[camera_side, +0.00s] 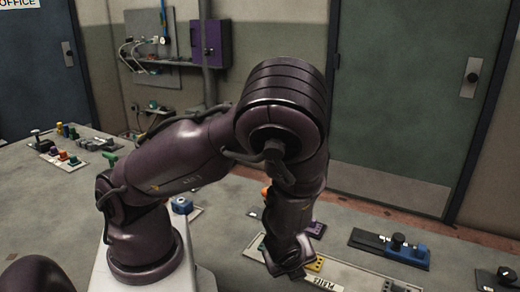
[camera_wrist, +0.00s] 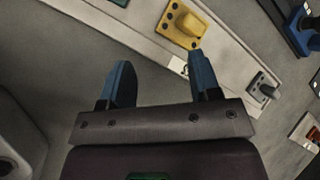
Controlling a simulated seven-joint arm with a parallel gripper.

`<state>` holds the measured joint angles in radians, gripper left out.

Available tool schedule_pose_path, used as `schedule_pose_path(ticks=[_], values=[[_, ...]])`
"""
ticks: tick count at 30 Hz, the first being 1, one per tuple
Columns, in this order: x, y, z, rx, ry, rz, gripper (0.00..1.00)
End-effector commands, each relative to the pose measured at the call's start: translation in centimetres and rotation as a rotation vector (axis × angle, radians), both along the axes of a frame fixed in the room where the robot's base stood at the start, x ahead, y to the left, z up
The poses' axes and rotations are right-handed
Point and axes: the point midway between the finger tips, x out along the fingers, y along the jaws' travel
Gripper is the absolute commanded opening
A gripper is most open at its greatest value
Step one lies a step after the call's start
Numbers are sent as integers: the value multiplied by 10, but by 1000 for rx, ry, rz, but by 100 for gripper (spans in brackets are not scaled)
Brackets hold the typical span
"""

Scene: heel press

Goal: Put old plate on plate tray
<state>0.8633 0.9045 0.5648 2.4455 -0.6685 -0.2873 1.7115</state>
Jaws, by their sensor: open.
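A long pale tray lettered "PLATE" (camera_side: 345,274) lies on the table below my gripper; its pale surface also crosses the wrist view (camera_wrist: 226,62). A yellow plate with dark holes (camera_wrist: 182,24) lies on the tray, and it shows partly behind my gripper in the side view (camera_side: 316,264). A grey plate (camera_wrist: 263,88) with a raised part sits farther along the tray. I cannot tell which plate is the old one. My gripper (camera_wrist: 160,76) is open, with blue fingers and nothing between them. It is above the table near the tray; its tips are hidden in the side view.
A blue and black fixture (camera_side: 392,248) stands right of my gripper, behind the tray. A purple block (camera_side: 315,229) is close behind my gripper. A dark fixture (camera_side: 497,279) is at the far right. A small red-topped part (camera_wrist: 304,130) shows at the wrist view's right edge.

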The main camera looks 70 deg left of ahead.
Motion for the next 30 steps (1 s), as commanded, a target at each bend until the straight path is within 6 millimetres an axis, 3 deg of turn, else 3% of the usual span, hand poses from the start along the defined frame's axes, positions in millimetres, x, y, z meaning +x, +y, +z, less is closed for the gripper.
schedule_pose_path(ticks=[1,6,12,17,21,25,30], values=[[2,-15,10,-139,-16,102,57],[5,-54,55,-508,-37,397,57],[4,-71,136,-821,-68,681,57],[-11,-62,204,-972,-126,876,57],[-36,-45,255,-1034,-223,1041,57],[-63,-28,285,-1046,-331,1178,57],[-85,-16,303,-1040,-434,1290,57]])
